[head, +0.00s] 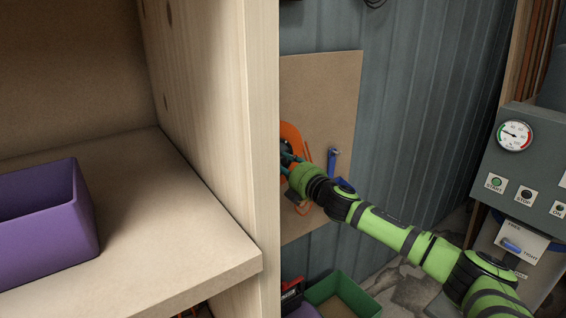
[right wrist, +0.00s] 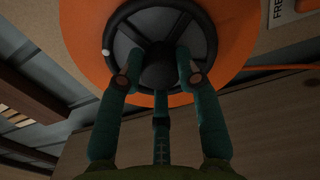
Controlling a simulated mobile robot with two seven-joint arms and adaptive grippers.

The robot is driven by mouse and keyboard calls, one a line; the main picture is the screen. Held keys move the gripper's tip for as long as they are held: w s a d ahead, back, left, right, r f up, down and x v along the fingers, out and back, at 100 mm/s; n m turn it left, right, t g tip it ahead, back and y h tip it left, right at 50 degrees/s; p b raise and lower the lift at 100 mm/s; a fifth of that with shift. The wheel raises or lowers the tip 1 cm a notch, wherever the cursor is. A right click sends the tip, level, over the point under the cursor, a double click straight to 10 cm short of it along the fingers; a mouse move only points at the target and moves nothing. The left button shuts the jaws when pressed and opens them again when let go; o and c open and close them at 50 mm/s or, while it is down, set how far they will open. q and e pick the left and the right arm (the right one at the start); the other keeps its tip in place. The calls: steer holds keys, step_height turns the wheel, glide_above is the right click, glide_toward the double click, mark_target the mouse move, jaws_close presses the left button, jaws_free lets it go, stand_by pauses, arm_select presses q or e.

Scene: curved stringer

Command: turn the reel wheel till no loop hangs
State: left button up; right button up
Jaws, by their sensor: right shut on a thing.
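The orange reel (head: 290,132) is on a brown board and partly hidden by the wooden side panel and my gripper. In the right wrist view, its black spoked wheel (right wrist: 206,32) lies on the orange disc (right wrist: 82,50), with a small white spot on the left rim. My right gripper (head: 287,160) is at the reel; in the right wrist view its teal fingers (right wrist: 158,72) are shut on the wheel around its dark hub. An orange cable (right wrist: 285,68) runs off to the right in that view. In the head view an orange strand (head: 303,209) hangs below the gripper. My left gripper is not visible.
A wooden shelf unit (head: 262,150) with a purple bin (head: 50,230) fills the left. A blue lever (head: 333,158) is right of the reel. A green bin (head: 345,295) sits low. A control panel (head: 530,165) with a gauge stands at right.

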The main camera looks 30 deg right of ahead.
steer(key=shift+d+n, duration=0.1)
steer(key=shift+n, duration=0.3)
steer(key=o, duration=1.1)
steer(key=shift+o, duration=0.2)
steer(key=shift+w, duration=0.1)
steer(key=shift+s, duration=0.2)
steer(key=s+d, duration=0.1)
steer(key=s, duration=1)
steer(key=shift+s+d, duration=0.3)
steer(key=shift+d, duration=0.1)
steer(key=shift+f, duration=0.1)
